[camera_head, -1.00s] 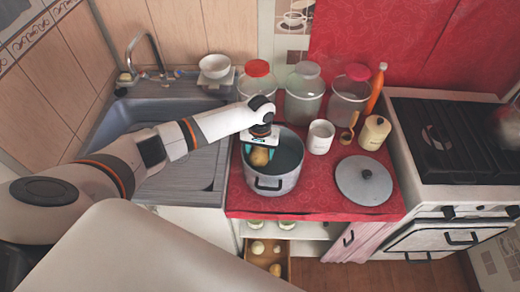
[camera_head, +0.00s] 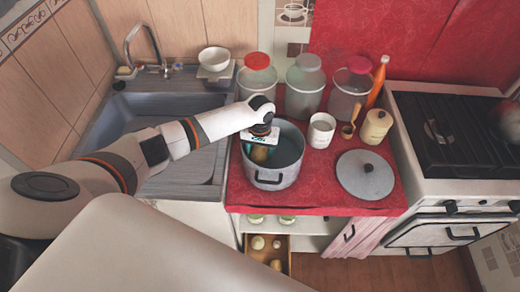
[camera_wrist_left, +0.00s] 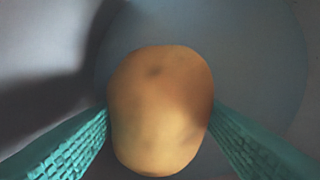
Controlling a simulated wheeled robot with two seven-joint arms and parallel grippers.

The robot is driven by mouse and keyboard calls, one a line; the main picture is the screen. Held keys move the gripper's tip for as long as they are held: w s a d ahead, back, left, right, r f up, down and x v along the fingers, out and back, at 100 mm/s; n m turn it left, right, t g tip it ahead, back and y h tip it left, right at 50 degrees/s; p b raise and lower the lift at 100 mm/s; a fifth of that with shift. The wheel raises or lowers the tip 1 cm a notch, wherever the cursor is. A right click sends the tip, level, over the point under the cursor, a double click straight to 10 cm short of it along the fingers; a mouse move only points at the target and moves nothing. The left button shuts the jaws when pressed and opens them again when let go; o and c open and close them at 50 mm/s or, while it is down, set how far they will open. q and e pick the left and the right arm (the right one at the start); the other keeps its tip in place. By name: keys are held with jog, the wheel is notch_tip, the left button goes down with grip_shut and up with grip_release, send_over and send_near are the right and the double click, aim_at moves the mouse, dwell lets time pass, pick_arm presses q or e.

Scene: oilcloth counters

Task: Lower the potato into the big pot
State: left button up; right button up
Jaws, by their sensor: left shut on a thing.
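The big pot (camera_head: 275,179) is a grey metal pot with dark handles, standing open on the red counter. My left gripper (camera_head: 260,149) reaches down into the left part of its mouth. Its teal fingers are shut on the potato (camera_head: 259,154), which is partly hidden by the gripper in the head view. In the left wrist view the tan potato (camera_wrist_left: 160,110) sits between both fingers, with the pot's blue-grey inside (camera_wrist_left: 255,60) behind it. I cannot tell whether the potato touches the pot's bottom. My right gripper is not in view.
The pot lid (camera_head: 364,175) lies flat to the right of the pot. A white mug (camera_head: 321,131), a cream canister (camera_head: 375,127) and several jars (camera_head: 304,88) stand behind. The sink (camera_head: 165,110) is left, the stove (camera_head: 450,135) right. An open drawer (camera_head: 267,255) below holds potatoes.

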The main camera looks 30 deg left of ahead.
aim_at(261, 149)
pick_arm(q)
jog(key=shift+f, duration=0.45)
dwell(0.3)
jog(key=o, duration=1.1)
jog(key=r+b, duration=0.2)
jog(key=r, duration=1)
jog(key=shift+d, duration=0.2)
